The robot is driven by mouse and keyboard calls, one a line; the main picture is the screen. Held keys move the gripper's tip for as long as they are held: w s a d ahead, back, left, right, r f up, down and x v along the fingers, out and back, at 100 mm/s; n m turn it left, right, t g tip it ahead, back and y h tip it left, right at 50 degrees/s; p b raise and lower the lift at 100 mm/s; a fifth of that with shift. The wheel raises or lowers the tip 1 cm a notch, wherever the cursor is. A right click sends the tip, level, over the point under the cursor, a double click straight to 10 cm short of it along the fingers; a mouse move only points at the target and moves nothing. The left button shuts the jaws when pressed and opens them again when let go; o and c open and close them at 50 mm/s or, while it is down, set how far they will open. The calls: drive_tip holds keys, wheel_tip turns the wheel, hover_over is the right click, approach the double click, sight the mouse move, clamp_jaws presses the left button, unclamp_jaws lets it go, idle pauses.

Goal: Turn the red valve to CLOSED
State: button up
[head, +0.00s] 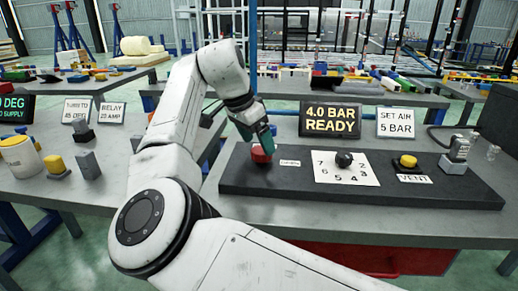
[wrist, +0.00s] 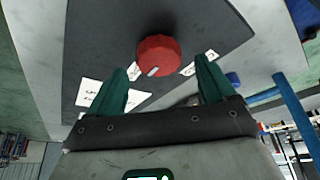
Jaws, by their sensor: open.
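The red valve (head: 261,153) is a round knob at the left end of a dark panel (head: 300,187) on the workbench. In the wrist view the red valve (wrist: 159,56) is faceted and carries a pale pointer mark on its lower left side. White labels (wrist: 200,63) lie on either side of it; their words are too small to read. My gripper (head: 263,138) is at the valve in the head view. In the wrist view my gripper (wrist: 164,80) has its two green fingers spread wide, with the valve just beyond and between the tips. No grip on the valve shows.
Right of the valve on the panel are a black knob (head: 344,159) on a numbered plate, a yellow button (head: 407,161) by a VENT label, and a grey switch (head: 456,154). Behind stand signs reading "4.0 BAR READY" (head: 330,119) and "SET AIR 5 BAR" (head: 395,122).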

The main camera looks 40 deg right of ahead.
drive_tip(key=shift+x, duration=1.4)
drive_tip(key=shift+s, duration=0.1)
drive_tip(key=c, duration=1)
drive_tip(key=shift+c, duration=0.2)
